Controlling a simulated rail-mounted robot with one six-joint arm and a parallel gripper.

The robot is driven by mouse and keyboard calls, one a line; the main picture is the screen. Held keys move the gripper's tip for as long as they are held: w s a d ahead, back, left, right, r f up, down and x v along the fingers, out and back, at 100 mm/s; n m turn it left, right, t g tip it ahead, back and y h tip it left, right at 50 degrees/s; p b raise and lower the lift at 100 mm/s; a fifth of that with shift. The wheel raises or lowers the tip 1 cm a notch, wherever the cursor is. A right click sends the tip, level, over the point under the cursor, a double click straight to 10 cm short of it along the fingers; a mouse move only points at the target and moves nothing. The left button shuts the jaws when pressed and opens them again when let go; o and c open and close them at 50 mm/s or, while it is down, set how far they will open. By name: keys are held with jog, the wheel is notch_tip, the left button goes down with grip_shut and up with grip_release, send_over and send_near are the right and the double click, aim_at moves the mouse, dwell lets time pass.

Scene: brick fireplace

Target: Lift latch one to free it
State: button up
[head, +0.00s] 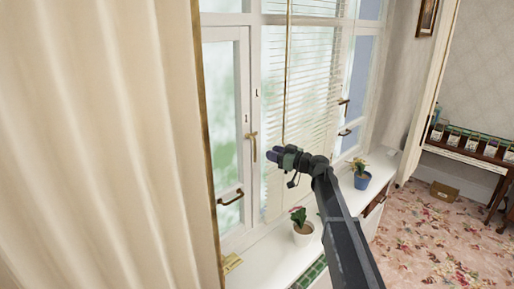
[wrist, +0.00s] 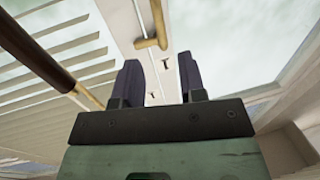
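A brass window handle (head: 252,146) is on the white upright between the window panes, just left of my gripper in the head view. A brass handle (wrist: 151,43) also shows in the wrist view, beyond the fingertips and near the top edge. No label tells which fitting is latch one. My gripper (head: 273,156) is in front of the window, and the gap to the handle is hard to judge. In the wrist view my gripper (wrist: 158,78) has its two dark fingers apart with nothing between them.
A dark curved handle (head: 230,197) is low on the left window. White blinds (head: 300,85) hang behind a thin brass rod (head: 287,80). A pink-flowered pot (head: 302,230) and a blue pot (head: 362,178) stand on the sill. A cream curtain (head: 100,150) fills the left.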

aim_at(255, 147)
jog(key=x, duration=0.9)
grip_shut()
